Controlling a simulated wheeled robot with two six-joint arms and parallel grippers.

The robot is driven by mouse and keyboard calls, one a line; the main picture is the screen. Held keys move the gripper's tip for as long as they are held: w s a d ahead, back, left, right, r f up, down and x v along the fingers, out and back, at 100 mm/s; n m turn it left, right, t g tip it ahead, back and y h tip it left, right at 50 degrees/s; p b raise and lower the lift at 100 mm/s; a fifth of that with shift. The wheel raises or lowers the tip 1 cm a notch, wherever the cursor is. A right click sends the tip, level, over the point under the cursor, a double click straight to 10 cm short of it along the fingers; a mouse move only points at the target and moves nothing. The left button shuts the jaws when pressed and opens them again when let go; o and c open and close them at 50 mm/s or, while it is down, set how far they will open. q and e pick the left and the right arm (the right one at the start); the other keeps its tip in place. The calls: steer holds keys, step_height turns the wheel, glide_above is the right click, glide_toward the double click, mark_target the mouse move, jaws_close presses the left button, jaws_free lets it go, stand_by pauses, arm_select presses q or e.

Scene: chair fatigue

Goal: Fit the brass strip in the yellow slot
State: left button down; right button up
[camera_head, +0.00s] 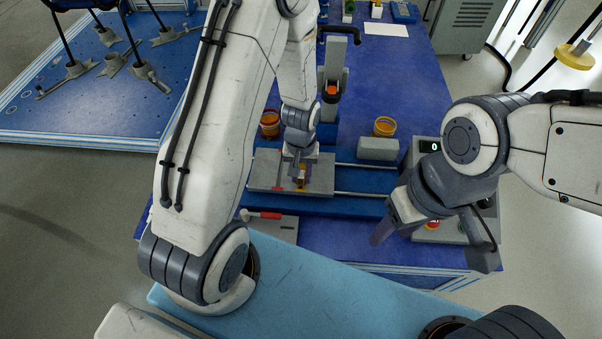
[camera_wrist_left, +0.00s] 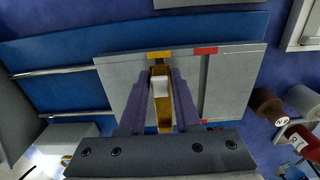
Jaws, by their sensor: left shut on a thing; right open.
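The brass strip (camera_wrist_left: 164,118) is upright between the fingers of my left gripper (camera_wrist_left: 160,95), which is shut on it. In the head view my left gripper (camera_head: 301,176) is low over the grey fixture plate (camera_head: 262,172); the strip shows as a small golden piece. The yellow mark (camera_wrist_left: 159,55) is on the plate's far edge in the left wrist view, almost in line with the strip. A red mark (camera_wrist_left: 205,51) is to its right, beside another groove. The fingers and strip hide the yellow slot, so I cannot tell whether the strip is in it. My right gripper (camera_head: 384,230) is open and empty.
The plate sits by two metal rails (camera_head: 360,194). A grey block (camera_head: 378,149) and orange-rimmed cup (camera_head: 384,127) stand to the right. A red-handled tool (camera_head: 264,215) lies in front. A control box with a green display (camera_head: 429,146) is near my right arm.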

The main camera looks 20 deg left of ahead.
arm_select(q)
steer(key=shift+f+b, duration=0.4)
steer(key=shift+f, duration=0.3)
steer(key=c, duration=0.5)
jaws_free()
step_height(320, 180, up, 11)
steer(key=p, duration=0.3)
steer(key=shift+f, duration=0.2)
steer(key=shift+d, duration=0.1)
steer(key=s+d+r+m+h, duration=0.1)
steer(key=s+d+r+m, duration=1)
steer(key=s+r, duration=0.55)
steer(key=shift+n, duration=0.3)
steer(key=r+p, duration=0.6)
steer(key=p, duration=0.1)
steer(key=s+d+r+p, duration=0.1)
steer(key=r+p, duration=1.3)
steer(key=shift+s+d, duration=0.15)
steer(key=shift+s, duration=0.1)
